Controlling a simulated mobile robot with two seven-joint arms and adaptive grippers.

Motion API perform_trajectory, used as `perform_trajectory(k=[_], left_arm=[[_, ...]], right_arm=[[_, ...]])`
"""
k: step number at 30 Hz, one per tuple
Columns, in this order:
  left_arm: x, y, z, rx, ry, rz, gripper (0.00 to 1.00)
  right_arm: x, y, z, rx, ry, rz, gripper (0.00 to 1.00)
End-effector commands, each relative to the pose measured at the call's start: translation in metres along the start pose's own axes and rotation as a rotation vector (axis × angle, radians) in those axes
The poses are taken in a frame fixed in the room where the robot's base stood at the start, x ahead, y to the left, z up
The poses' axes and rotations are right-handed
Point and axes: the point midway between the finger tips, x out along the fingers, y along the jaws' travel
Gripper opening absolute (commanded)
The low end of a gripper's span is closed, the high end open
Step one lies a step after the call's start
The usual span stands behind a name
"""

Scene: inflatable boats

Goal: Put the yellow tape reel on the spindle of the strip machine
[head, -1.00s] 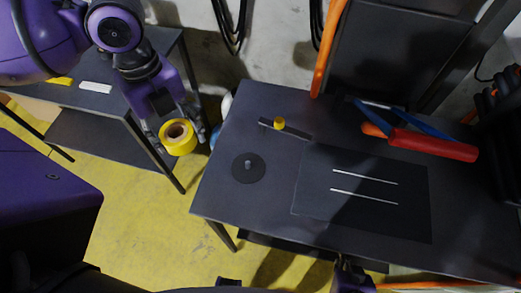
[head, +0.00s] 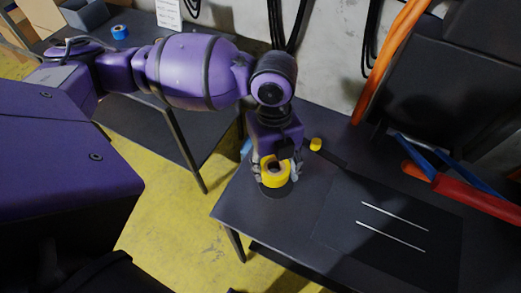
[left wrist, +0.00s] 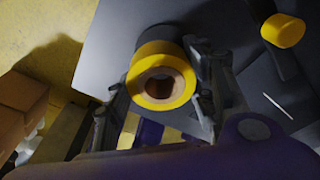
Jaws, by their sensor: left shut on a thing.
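The yellow tape reel (head: 275,178) has a brown core and a wide centre hole. My left gripper (head: 276,175) is shut on it, one finger on each side, over the left part of the dark strip machine table. The left wrist view shows the reel (left wrist: 161,78) between the fingers. The spindle's round black base disc (head: 277,193) shows just under the reel in the head view. The spindle pin is hidden, and I cannot tell whether the reel is around it or above it. My right gripper is not in view.
A yellow knob (head: 316,144) on a dark bar stands close to the right of the gripper. A dark plate with two white strips (head: 394,215) lies to the right. A red and blue tool (head: 470,190) is farther right. A blue roll (head: 120,32) sits on the back-left table.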

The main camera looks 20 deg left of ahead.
Motion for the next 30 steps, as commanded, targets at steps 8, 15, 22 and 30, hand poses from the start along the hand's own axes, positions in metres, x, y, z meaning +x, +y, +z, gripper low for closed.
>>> perform_trajectory(k=[8, 15, 22, 30], left_arm=[[0.034, -0.007, 0.000, 0.000, -0.001, -0.001, 0.22], [0.037, -0.007, 0.001, 0.002, -0.004, -0.004, 0.22], [0.040, -0.007, 0.002, 0.002, -0.004, -0.004, 0.56], [0.040, -0.007, 0.002, 0.002, -0.004, -0.004, 0.69]], right_arm=[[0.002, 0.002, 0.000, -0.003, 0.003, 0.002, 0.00], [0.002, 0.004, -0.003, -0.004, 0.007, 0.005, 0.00], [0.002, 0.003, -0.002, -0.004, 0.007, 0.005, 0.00], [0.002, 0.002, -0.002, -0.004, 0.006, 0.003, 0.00]])
